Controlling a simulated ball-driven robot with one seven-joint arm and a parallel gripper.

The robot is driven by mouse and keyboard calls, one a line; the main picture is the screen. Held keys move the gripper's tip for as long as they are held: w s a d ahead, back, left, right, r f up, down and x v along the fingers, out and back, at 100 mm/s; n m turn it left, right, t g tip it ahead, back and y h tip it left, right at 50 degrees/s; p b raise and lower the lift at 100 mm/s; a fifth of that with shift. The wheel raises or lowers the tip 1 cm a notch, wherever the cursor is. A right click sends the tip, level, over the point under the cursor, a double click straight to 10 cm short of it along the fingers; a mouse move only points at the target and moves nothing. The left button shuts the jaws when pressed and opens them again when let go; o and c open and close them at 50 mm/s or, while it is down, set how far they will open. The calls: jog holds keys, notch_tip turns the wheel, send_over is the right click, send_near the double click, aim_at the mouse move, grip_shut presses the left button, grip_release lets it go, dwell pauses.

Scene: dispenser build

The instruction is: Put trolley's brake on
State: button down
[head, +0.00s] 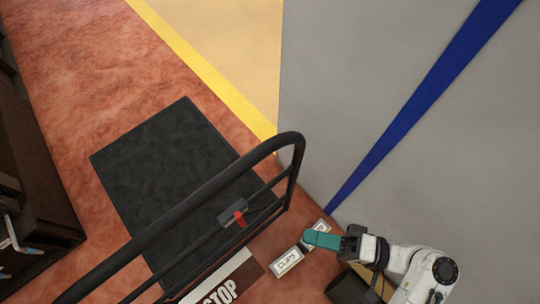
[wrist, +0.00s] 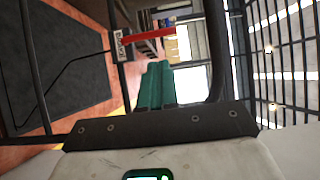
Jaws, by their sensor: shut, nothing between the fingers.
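The trolley's black handle frame (head: 190,205) crosses the lower middle of the head view, beside a dark deck (head: 160,175). A small grey brake box (head: 231,210) with a red lever (head: 240,219) is mounted on the frame. In the wrist view the brake box (wrist: 121,45) carries a label, and the red lever (wrist: 147,37) sticks out to the right from it. My gripper (head: 308,237), with teal fingers, is shut and empty, right of the lever and apart from it. Its fingers (wrist: 156,70) point up the wrist view, below and right of the lever.
Labelled boxes (head: 287,262) lie on the red floor under my gripper. A STOP sign (head: 222,284) is at the bottom of the head view. A dark shelf unit (head: 35,165) stands at the left. Grey floor (head: 430,150) with a blue stripe is open at the right.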

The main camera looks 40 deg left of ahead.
aim_at(240, 222)
jog(key=p+x, duration=0.3)
jog(key=x, duration=0.9)
jog(key=shift+s+a+f, duration=0.1)
jog(key=shift+s+a, duration=0.05)
jog(key=shift+s, duration=0.1)
jog(key=shift+s+n+h+p, duration=0.3)
jog(key=shift+s+n+p, duration=0.05)
jog(key=shift+s+n, duration=0.05)
jog(key=s+f+n+t+h+p, duration=0.2)
jog(key=s+n+t+h, duration=0.1)
jog(key=s+n+t, duration=0.3)
jog(key=shift+s+a+n, duration=0.3)
jog(key=shift+s+n, duration=0.25)
jog(key=shift+n, duration=0.15)
jog(key=shift+f, duration=0.1)
jog(key=shift+w+d+f, duration=0.1)
jog(key=shift+w+f, duration=0.1)
jog(key=shift+w, duration=0.55)
